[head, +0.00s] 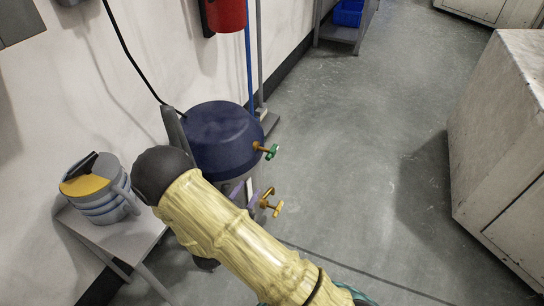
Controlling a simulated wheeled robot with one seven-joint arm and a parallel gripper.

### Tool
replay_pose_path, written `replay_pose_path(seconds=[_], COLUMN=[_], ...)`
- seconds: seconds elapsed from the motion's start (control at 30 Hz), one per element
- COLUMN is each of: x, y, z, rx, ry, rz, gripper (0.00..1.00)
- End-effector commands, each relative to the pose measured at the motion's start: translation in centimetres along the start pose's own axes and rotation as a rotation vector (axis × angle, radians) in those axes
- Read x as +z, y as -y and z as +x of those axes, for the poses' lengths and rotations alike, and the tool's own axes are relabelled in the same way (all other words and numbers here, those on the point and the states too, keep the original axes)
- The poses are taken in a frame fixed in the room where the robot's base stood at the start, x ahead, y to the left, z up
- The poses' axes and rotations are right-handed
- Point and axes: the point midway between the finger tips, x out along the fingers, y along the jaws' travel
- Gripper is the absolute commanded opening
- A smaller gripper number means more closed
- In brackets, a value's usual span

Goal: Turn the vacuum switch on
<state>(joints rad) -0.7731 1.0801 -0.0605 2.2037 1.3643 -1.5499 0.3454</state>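A drum-shaped unit with a dark blue domed top (222,130) stands on the floor by the left wall; I take it to be the vacuum, though I cannot be sure. A black cable (125,50) runs down the wall towards it. A green-handled valve (271,152) and a brass-coloured valve (271,203) stick out on its right side. I cannot make out a switch on it. My arm, in a pale yellow sleeve, crosses in front and hides its lower left part. My gripper is not in view.
A grey stool (110,236) at left bears a round grey vessel (100,190) with a yellow top patch and a black piece. A red container (227,15) hangs on the wall. A white cabinet (500,130) stands at right. The floor (350,150) between is clear.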

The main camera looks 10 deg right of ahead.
Motion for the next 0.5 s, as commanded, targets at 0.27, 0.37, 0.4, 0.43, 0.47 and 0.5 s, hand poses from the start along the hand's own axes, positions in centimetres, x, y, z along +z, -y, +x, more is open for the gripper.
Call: replay_pose_path(seconds=[0.27,0.37,0.4,0.43,0.47,0.5], x=[-0.1,0.0,0.0,0.0,0.0,0.1], y=[0.0,-0.1,-0.1,-0.2,-0.2,-0.2], z=[0.1,0.5,0.8,1.1,1.5,2.0], rx=[0.001,0.003,0.005,0.006,0.008,0.008], ry=[0.000,0.000,0.000,0.000,0.000,0.000], rz=[0.001,0.001,0.001,0.001,0.001,0.001], gripper=[0.39,0.39,0.39,0.39,0.39,0.39])
